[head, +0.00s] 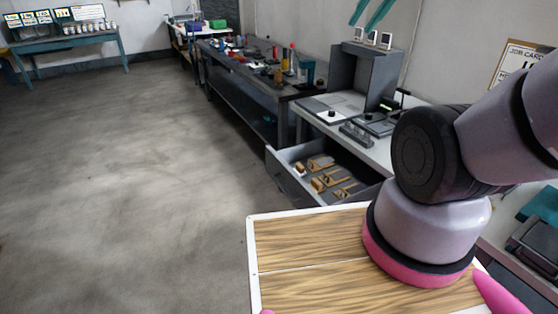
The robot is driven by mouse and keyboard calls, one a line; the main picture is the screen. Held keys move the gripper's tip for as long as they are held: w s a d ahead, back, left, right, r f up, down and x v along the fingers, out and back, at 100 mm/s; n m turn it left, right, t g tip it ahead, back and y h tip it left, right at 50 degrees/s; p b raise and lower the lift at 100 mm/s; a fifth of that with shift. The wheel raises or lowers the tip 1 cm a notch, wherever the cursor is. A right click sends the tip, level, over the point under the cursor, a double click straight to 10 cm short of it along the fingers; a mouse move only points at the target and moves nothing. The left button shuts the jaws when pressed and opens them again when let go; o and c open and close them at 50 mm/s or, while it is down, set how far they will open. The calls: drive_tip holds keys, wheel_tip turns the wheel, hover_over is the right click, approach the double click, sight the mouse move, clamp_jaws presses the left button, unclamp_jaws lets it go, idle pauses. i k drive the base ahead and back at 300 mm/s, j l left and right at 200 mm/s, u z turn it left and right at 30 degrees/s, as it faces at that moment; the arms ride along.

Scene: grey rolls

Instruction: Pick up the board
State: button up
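I cannot tell for sure which thing is the board. A flat light-grey panel (345,101) lies on the grey workbench (372,150), in front of a grey upright box (362,72). A smaller dark flat item (378,124) lies to its right. An open drawer (290,180) under the bench holds several small wooden pieces (320,164). My arm fills the right side of the head view and hides part of the bench. My gripper is out of view, so its state is hidden.
A long dark bench (262,72) full of small items runs toward the back. A blue table (65,42) stands at the far left. The open drawer juts out into the floor space. The grey floor (130,160) at the left is clear.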

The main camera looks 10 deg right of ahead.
sight(343, 193)
drive_tip(key=i+j+z, duration=0.1)
drive_tip(key=j+z, duration=0.75)
drive_tip(key=j, duration=0.15)
